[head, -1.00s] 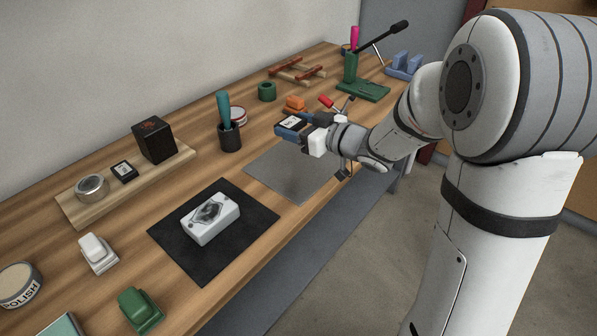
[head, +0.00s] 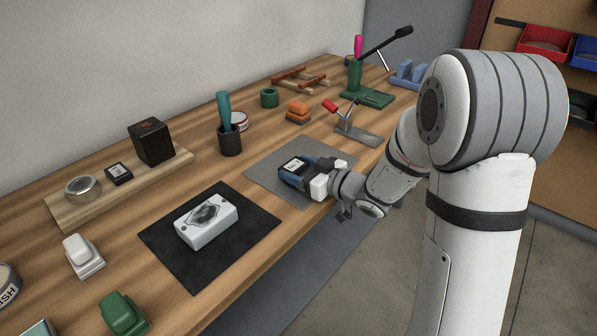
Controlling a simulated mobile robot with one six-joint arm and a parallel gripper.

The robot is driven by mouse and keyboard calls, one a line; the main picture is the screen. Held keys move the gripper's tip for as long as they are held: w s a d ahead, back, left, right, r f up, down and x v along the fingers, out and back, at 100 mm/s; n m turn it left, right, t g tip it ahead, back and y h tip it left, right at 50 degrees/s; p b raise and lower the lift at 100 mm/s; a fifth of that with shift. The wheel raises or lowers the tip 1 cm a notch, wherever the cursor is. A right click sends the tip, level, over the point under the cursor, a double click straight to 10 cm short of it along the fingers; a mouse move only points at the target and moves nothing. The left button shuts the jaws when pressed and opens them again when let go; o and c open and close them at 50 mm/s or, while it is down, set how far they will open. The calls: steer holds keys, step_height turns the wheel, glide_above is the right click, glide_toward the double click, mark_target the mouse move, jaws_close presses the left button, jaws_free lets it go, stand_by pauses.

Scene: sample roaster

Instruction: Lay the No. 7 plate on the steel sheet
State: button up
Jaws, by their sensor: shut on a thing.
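My gripper (head: 300,172) is shut on the No. 7 plate (head: 292,165), a small dark plate with a white label that seems to read "No. 7". The blue fingers grip it from either side. The plate is over the grey steel sheet (head: 262,176), label up and roughly level. I cannot tell whether it touches the sheet or hangs just above it.
A black mat (head: 165,238) with a white box (head: 207,222) lies to the left. A dark cup (head: 230,141) stands behind the sheet. A red-handled clamp (head: 355,132) and an orange block (head: 298,112) are behind the gripper. The bench's front edge runs close by.

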steer(key=shift+r, duration=0.15)
steer(key=shift+f, duration=0.2)
steer(key=o, duration=1.2)
steer(key=shift+d+r, duration=0.1)
steer(key=shift+r, duration=0.15)
steer(key=p+v, duration=0.3)
steer(key=v, duration=0.9)
